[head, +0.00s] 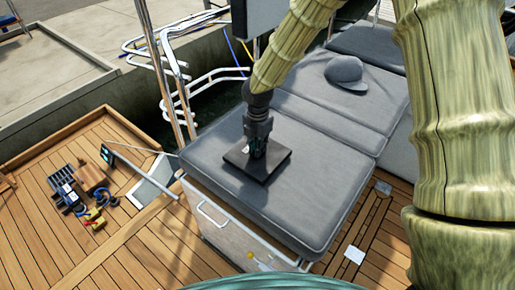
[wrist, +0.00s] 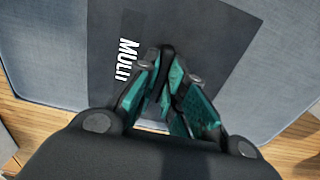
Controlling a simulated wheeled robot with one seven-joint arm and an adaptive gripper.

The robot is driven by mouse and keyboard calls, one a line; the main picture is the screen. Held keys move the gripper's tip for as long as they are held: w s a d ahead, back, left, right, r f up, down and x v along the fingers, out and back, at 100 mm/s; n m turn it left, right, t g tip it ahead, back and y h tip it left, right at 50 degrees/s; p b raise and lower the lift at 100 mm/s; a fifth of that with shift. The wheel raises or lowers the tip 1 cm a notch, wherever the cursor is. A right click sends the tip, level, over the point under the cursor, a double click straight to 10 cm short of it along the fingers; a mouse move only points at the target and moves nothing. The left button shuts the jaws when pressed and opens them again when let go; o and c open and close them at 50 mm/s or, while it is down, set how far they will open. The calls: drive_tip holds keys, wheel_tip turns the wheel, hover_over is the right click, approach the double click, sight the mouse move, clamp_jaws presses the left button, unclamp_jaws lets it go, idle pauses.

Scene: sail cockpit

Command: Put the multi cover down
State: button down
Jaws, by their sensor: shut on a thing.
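The multi cover (head: 241,166) is a flat dark square on the front grey cushion (head: 312,190) in the head view. My gripper (head: 257,150) points down over the middle of the cover. In the wrist view my gripper (wrist: 168,95) has its teal-padded fingers closed together over the cover, shut on a part of it. The exact gripped part is hidden by the fingers. The cover appears to lie flat on or just above the cushion; I cannot tell which.
A grey cap (head: 345,74) lies on the cushions farther back. Metal rails (head: 165,70) stand behind. The cushion around the cover is clear.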

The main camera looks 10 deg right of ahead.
drive_tip(key=shift+f, duration=0.55)
drive_tip(key=c, duration=1.5)
unclamp_jaws()
drive_tip(key=shift+f, duration=0.1)
wheel_tip(320, 180, up, 12)
